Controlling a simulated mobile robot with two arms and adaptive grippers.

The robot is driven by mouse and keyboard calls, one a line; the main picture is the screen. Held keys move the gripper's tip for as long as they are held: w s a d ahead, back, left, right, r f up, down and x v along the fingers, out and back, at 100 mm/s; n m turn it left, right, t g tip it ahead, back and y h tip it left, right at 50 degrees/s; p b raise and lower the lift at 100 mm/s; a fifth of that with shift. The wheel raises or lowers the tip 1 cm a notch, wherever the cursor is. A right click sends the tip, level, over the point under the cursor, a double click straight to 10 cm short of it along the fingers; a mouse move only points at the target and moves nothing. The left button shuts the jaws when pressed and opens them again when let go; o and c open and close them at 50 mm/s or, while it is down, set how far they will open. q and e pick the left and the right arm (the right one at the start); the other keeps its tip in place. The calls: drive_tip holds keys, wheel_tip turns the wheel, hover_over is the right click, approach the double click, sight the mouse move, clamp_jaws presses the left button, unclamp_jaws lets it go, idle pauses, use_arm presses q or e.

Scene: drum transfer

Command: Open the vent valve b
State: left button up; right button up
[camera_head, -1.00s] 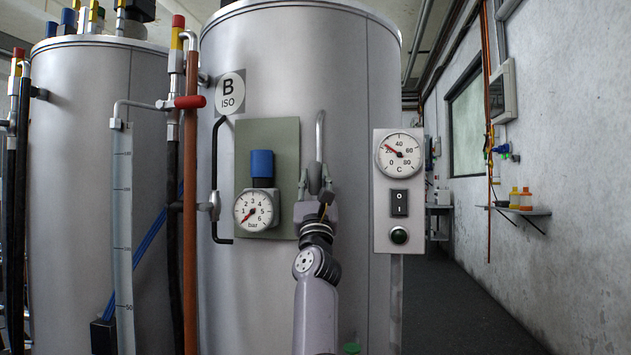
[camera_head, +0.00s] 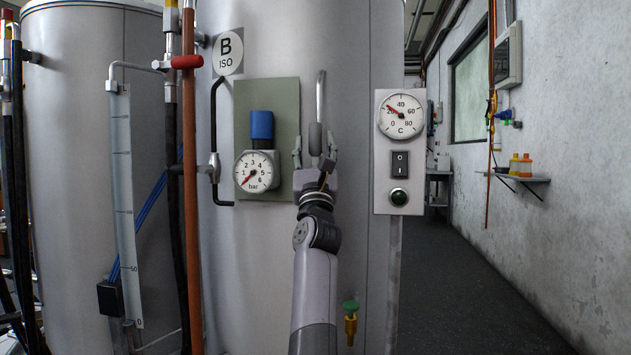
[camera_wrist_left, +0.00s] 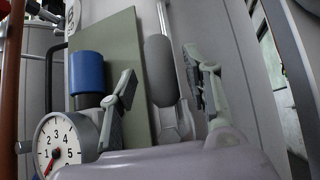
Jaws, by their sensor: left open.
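A metal lever with a dark grey oval grip (camera_head: 315,139) stands upright in front of tank B, at the right edge of a green panel (camera_head: 270,105); I take it for vent valve b, though no label on it shows. My left gripper (camera_head: 315,152) is open just below and around the grip, one finger on each side. In the left wrist view the grip (camera_wrist_left: 160,70) lies between the two open fingers (camera_wrist_left: 160,95), with gaps on both sides. How deep it sits between them I cannot tell. My right gripper is not in view.
Left of the lever are a blue knob (camera_head: 261,125) and a bar gauge (camera_head: 254,171). To the right is a box with a temperature gauge (camera_head: 401,114) and a switch (camera_head: 400,163). Pipes (camera_head: 190,230) run at the left. A green-handled tap (camera_head: 350,307) is low down.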

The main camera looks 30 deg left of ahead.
use_arm(q)
drive_tip(key=v, duration=1)
drive_tip(key=shift+d+f, duration=0.1)
drive_tip(key=shift+f, duration=0.05)
